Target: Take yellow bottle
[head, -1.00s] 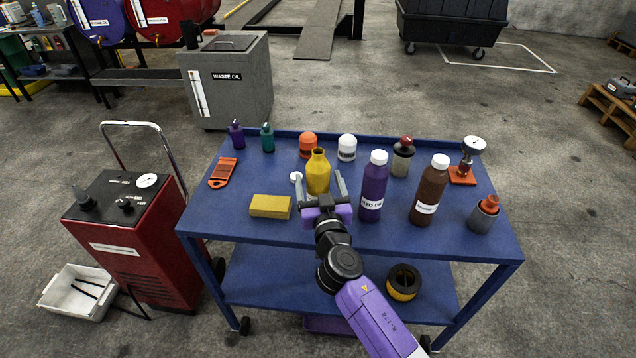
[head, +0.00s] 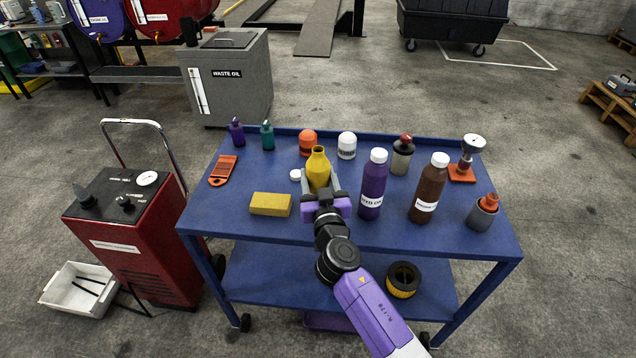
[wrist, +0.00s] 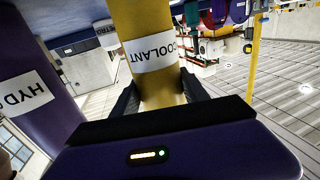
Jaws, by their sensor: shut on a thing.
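The yellow bottle (head: 318,166) stands upright on the blue cart's top, left of the purple bottle. In the wrist view the yellow bottle (wrist: 152,60) carries a white label reading COOLANT, seen upside down. My gripper (head: 321,188) is at the near side of the bottle, with one finger on each side of it. It is shut on the bottle's body; in the wrist view both dark fingers (wrist: 160,100) press against its sides. The bottle's lower part is partly hidden by my gripper in the head view.
The purple bottle (head: 373,190) stands close on the right, the brown bottle (head: 430,190) beyond it. A yellow sponge-like block (head: 271,205) lies left, a white cap (head: 295,175) beside the bottle. Orange (head: 308,142) and white (head: 347,146) containers stand behind. The cart's (head: 240,232) front edge is fairly clear.

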